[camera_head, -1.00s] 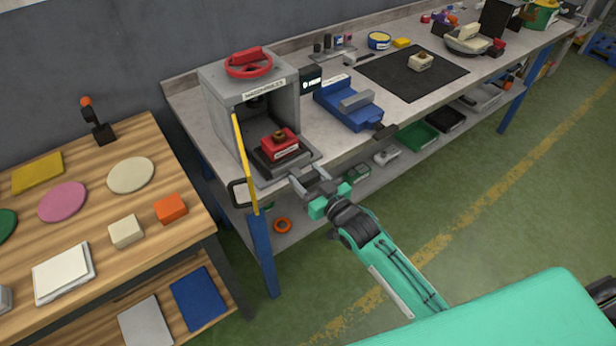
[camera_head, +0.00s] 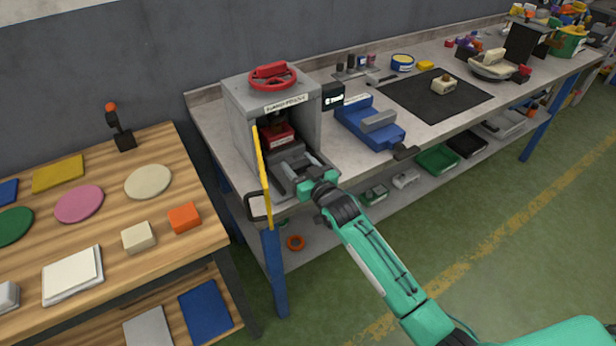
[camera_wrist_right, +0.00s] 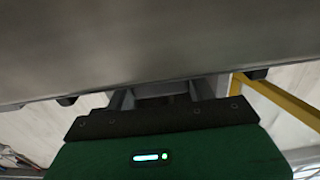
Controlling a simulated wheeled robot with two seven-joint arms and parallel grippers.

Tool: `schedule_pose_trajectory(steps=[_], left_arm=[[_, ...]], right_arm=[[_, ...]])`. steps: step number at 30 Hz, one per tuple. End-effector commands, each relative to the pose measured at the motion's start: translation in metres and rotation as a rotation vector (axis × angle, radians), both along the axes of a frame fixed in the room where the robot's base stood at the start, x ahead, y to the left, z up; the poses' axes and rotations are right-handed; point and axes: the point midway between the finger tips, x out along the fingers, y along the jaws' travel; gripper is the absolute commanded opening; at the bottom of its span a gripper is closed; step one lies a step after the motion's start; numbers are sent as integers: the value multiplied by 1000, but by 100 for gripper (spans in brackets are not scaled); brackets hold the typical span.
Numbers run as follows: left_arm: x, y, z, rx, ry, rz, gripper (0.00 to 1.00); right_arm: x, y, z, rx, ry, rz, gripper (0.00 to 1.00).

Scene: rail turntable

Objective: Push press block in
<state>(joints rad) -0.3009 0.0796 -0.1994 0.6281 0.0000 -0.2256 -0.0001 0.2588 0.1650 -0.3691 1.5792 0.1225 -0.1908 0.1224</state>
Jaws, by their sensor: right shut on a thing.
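The red press block (camera_head: 277,135) is inside the grey press (camera_head: 238,125), under its screw and behind the yellow bar. The dark tray (camera_head: 320,163) sticks out of the press front. My right gripper (camera_head: 288,163) reaches in over this tray, its two fingers spread apart and pointing at the block. It is shut on the press block; the fingertip contact is hard to see. In the right wrist view, the right gripper (camera_wrist_right: 162,93) has its fingers either side of a dark shape, under a large grey surface. My left gripper is not in view.
The yellow bar (camera_head: 262,175) stands at the press opening's left. A red handwheel (camera_head: 273,76) tops the press. A blue vise (camera_head: 370,125) sits to the right. A wooden table (camera_head: 110,205) with blocks and discs is at left.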

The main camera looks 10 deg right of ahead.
Motion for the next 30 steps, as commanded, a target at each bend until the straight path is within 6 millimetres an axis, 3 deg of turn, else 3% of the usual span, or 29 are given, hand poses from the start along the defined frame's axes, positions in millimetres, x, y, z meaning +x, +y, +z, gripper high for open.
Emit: schedule_pose_trajectory(steps=[10, 11, 14, 24, 30], left_arm=[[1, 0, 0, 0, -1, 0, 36], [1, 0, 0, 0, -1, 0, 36], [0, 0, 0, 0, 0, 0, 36], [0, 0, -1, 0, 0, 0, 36], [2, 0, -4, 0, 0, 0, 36]], right_arm=[[4, 1, 2, -1, 0, -1, 14], [4, 1, 2, -1, -1, -1, 58], [4, 1, 1, 0, 0, -1, 76], [1, 0, 0, 0, 1, -1, 76], [-22, -8, -2, 0, 1, -1, 76]])
